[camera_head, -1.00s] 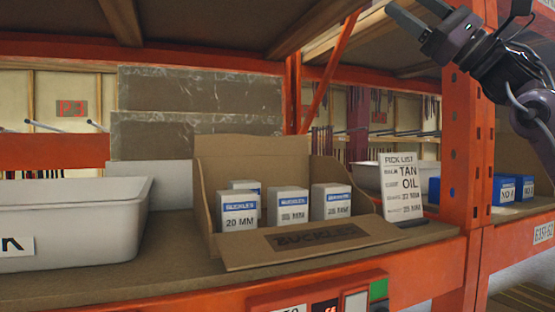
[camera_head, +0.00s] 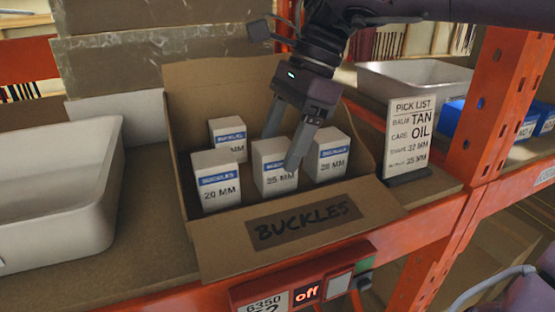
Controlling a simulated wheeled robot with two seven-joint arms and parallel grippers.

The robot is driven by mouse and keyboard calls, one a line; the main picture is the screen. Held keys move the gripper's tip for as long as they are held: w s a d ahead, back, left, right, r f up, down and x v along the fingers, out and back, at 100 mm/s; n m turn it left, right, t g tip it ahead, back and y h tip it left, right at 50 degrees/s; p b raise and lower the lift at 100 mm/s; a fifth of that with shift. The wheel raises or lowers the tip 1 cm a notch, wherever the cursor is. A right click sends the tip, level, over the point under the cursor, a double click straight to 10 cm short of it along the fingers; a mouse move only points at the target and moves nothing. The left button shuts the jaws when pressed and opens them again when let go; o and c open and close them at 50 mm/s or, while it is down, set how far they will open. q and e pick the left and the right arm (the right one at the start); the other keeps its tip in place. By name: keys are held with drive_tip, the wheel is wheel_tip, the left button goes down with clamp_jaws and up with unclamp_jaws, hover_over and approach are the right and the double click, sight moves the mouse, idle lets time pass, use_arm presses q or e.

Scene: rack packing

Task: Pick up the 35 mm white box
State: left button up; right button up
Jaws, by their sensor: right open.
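My right gripper (camera_head: 281,152) reaches down from the top into the open cardboard box, open, with its fingers at the middle white box (camera_head: 272,170). One finger is at that box's rear left; the other crosses in front of its right side. I cannot tell if they touch it. Its blue-banded label looks like 35 or 25 MM, partly covered by the finger. A white box marked 20 MM (camera_head: 215,182) stands to the left, another (camera_head: 331,157) to the right with a hard-to-read size, and one (camera_head: 228,137) behind. My left gripper is not in view.
The cardboard box (camera_head: 222,248), marked BUCKLES on its front flap, stands on the shelf. A white bin (camera_head: 60,195) is at left.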

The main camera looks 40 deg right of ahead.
sight(270, 167)
drive_tip(key=x, duration=0.2)
drive_tip(key=p+x, duration=0.1)
drive_tip(key=x, duration=0.1)
drive_tip(key=shift+w+d+f, duration=0.1)
drive_tip(key=shift+w+f, duration=0.25)
drive_tip(key=shift+w, duration=0.1)
drive_tip(key=shift+f, duration=0.25)
drive_tip(key=shift+s, duration=0.1)
drive_tip(key=shift+a, duration=0.25)
drive_tip(key=shift+c, duration=0.3)
drive_tip(key=c, duration=1.1)
